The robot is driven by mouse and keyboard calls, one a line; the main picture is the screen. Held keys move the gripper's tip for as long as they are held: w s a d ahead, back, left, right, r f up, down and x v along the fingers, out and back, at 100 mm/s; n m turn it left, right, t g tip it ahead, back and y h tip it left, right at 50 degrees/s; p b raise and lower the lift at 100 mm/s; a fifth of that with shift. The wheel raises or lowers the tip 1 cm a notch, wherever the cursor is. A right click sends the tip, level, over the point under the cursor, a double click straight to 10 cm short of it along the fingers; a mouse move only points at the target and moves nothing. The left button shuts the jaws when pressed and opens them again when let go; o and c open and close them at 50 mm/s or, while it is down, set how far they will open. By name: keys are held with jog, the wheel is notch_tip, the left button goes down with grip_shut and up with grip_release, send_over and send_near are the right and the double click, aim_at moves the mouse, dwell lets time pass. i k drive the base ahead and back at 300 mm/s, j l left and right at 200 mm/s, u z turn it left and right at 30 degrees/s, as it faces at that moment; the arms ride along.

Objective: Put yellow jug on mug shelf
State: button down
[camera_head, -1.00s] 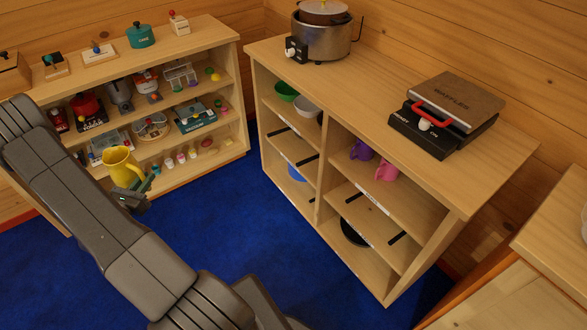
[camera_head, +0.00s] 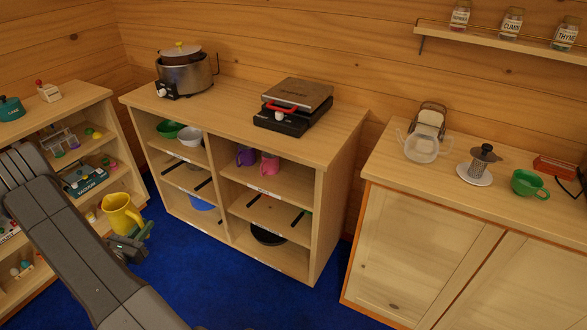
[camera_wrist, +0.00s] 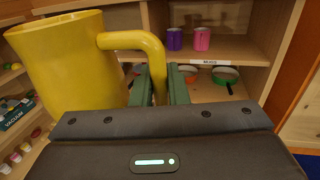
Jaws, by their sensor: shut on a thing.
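The yellow jug (camera_head: 122,213) is upright in my gripper (camera_head: 140,240), in front of the left shelf unit in the head view. In the wrist view my gripper (camera_wrist: 160,86) is shut on the handle of the yellow jug (camera_wrist: 65,62), which fills the left side. The mug shelf (camera_wrist: 235,50) bears a label reading MUGS and holds a purple mug (camera_wrist: 174,38) and a pink mug (camera_wrist: 202,38). In the head view the mug shelf (camera_head: 290,182) is the upper right compartment of the middle unit, with the purple mug (camera_head: 245,156) and pink mug (camera_head: 269,163). The jug is apart from the shelf.
Green and white bowls (camera_head: 189,136) sit in the compartment left of the mugs. A black pan (camera_head: 267,236) lies below. A slow cooker (camera_head: 184,74) and waffle maker (camera_head: 292,105) stand on top. A cabinet (camera_head: 420,240) stands to the right. Blue carpet (camera_head: 195,265) lies clear in front.

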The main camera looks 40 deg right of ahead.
aim_at(309, 186)
jog(key=z, duration=1.45)
